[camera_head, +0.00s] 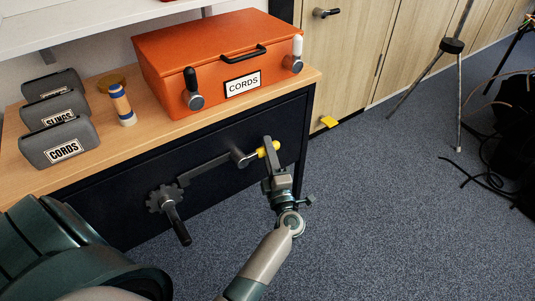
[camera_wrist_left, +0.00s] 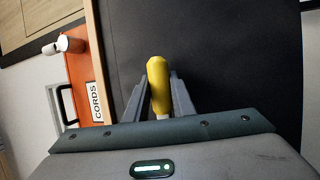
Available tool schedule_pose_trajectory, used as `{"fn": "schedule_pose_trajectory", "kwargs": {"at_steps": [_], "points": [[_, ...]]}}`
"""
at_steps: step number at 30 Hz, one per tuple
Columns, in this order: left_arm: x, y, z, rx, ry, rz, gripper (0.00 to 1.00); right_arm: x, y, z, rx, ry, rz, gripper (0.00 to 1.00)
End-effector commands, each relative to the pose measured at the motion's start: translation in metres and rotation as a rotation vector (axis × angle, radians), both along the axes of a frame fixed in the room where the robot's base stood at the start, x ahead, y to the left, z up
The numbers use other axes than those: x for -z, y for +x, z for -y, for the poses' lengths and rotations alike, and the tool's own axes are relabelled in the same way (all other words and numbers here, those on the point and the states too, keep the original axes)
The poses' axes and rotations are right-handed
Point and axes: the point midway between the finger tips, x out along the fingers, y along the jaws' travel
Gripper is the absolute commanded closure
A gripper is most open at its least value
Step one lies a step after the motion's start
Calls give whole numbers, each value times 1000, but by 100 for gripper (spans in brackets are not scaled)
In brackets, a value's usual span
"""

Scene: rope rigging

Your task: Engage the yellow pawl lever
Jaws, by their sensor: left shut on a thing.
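The yellow pawl lever (camera_head: 262,152) is on the dark front panel of the bench, at the right end of a grey bar (camera_head: 205,168). The bar reaches left toward a dark toothed wheel (camera_head: 163,198) with a crank handle (camera_head: 177,223). I cannot tell whether the bar's tip sits in the teeth. My left gripper (camera_head: 271,156) is at the lever, its fingers shut on the yellow grip. In the left wrist view the yellow grip (camera_wrist_left: 158,85) stands between the two fingers (camera_wrist_left: 160,100). My right gripper is not in view.
An orange CORDS box (camera_head: 215,60) with two side latches stands on the wooden bench top (camera_head: 150,136). Grey labelled bins (camera_head: 58,142) and a spool (camera_head: 122,104) stand to its left. A tripod (camera_head: 452,46) and dark cables (camera_head: 490,180) are at the right. The carpet before the bench is clear.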

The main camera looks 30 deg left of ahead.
Motion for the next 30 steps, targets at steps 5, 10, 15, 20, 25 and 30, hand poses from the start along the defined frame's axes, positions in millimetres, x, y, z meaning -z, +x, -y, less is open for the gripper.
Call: {"fn": "schedule_pose_trajectory", "kwargs": {"at_steps": [5, 10, 15, 20, 25, 30], "points": [[0, 0, 1, 1, -7, 13, 100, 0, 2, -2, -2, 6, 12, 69], [-1, 0, 1, 1, -9, 14, 100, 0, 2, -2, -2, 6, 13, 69], [-1, 0, 1, 1, -8, 15, 63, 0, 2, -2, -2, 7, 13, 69], [-1, 0, 0, 1, -7, 13, 59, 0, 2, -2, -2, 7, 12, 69], [-1, 0, 0, 0, -5, 12, 59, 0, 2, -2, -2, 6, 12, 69], [1, 1, 2, 0, -6, 11, 59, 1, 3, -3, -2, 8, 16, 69]]}}
